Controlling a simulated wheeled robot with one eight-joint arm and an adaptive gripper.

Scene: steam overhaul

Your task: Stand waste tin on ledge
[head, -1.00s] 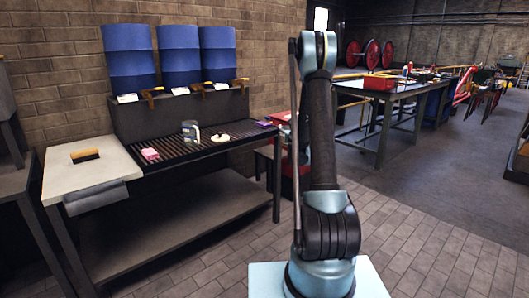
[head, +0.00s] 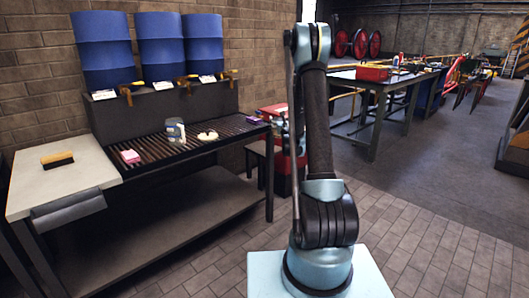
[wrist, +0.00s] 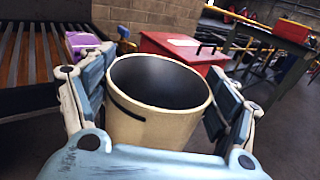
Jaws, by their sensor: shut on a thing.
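The waste tin (wrist: 150,126) is a cream, open-topped, tapered bucket with a dark inside. In the wrist view it stands between the pale blue fingers of my gripper (wrist: 158,92), which is shut on its sides. The tin looks empty, and its base is hidden by the gripper body. In the head view my arm hides both tin and gripper. I cannot tell for certain which surface is the ledge. A slatted bench (head: 222,139) with a pale slab (head: 65,184) at its left end stands on the left.
On the bench are a pink block (head: 130,156), a clear jar (head: 175,130) and a white round item (head: 207,135). A brush (head: 57,160) lies on the slab. Blue drums (head: 103,50) stand behind. A red cabinet (head: 283,160) is right of the bench. Tiled floor is clear in front.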

